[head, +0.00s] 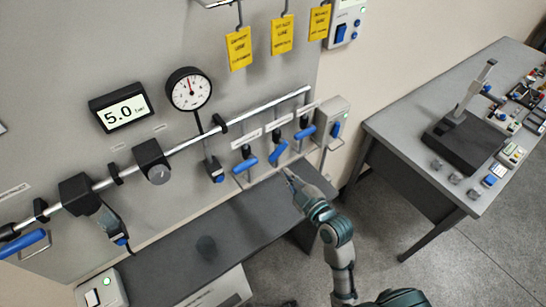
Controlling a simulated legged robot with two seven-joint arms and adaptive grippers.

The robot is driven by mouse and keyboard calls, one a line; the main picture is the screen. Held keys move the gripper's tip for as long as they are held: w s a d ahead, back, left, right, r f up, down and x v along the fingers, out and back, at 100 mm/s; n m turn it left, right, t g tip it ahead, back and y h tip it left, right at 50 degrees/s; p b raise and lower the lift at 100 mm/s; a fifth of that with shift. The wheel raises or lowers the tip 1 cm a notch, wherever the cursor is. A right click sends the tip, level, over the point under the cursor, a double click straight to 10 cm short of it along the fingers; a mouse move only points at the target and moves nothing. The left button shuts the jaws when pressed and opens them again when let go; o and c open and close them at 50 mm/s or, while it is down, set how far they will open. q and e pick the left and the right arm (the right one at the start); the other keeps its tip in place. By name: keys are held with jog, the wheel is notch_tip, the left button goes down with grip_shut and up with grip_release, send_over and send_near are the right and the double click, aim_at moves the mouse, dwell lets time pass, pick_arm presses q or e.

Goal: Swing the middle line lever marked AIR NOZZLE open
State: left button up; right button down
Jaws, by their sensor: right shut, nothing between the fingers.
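Several blue levers hang from the silver pipe on the wall panel. Three stand close together at its right end: a left one (245,165), a middle one (278,153) and a right one (305,132). The middle lever slants, its lower end to the left. The small labels above them are too small to read. My right gripper (289,175) is shut and empty, just below and right of the middle lever, seemingly apart from it. My left gripper is not in view.
A grey shelf (170,255) runs below the panel. A control box (333,117) with a blue switch sits right of the levers. Yellow tags (239,48) hang above. A gauge (189,89) and a 5.0 display (124,107) are left. A bench (400,125) stands at right.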

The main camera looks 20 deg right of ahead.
aim_at(278, 150)
jog(key=w+f+p, duration=0.1)
jog(key=w+f, duration=0.2)
jog(key=w, duration=0.6)
jog(key=shift+w+a+f+p, duration=0.2)
jog(key=shift+w+a+p, duration=0.05)
jog(key=shift+w+p, duration=0.1)
jog(key=shift+a+f+n, duration=0.15)
jog(key=shift+n, duration=0.15)
